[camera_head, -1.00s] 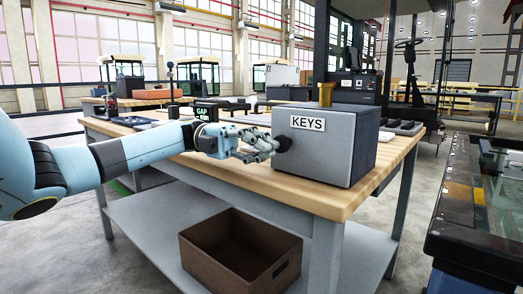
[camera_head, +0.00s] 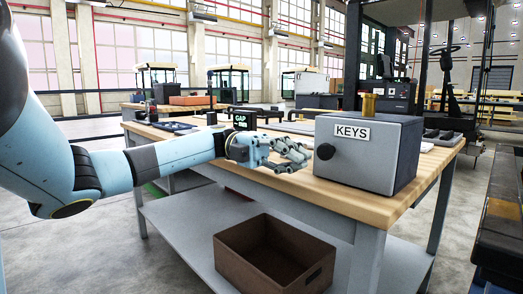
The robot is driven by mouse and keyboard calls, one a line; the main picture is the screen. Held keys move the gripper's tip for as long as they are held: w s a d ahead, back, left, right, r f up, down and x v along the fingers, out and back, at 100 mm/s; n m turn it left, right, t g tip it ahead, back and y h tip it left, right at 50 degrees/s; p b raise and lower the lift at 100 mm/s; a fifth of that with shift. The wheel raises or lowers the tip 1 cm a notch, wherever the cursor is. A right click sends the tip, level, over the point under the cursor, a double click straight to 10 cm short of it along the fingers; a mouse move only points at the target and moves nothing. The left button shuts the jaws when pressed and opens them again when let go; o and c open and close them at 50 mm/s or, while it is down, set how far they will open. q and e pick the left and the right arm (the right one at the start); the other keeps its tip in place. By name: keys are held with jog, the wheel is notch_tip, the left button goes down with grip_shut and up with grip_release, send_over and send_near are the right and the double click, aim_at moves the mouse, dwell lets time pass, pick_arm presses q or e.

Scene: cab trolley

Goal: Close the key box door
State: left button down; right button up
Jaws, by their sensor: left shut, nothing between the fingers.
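The key box (camera_head: 395,160) is a grey box with a white KEYS label and a dark round knob (camera_head: 325,152) on its front. It stands on the wooden top of the workbench (camera_head: 300,190). Its door front looks flush with the box, with no gap that I can see. My left gripper (camera_head: 303,158) is shut and empty, just left of the knob, with a small gap between them. My right gripper is not in view.
A brown open bin (camera_head: 232,262) sits on the bench's lower shelf. A black GAP display (camera_head: 243,120) and a dark tray (camera_head: 172,126) are on the bench behind my left arm. A brass-coloured cylinder (camera_head: 368,104) stands on or behind the key box.

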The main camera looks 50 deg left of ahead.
pick_arm(q)
jog(key=w+a+b, duration=0.2)
jog(key=a, duration=0.7)
jog(key=shift+w+a, duration=0.2)
jog(key=shift+a, duration=0.1)
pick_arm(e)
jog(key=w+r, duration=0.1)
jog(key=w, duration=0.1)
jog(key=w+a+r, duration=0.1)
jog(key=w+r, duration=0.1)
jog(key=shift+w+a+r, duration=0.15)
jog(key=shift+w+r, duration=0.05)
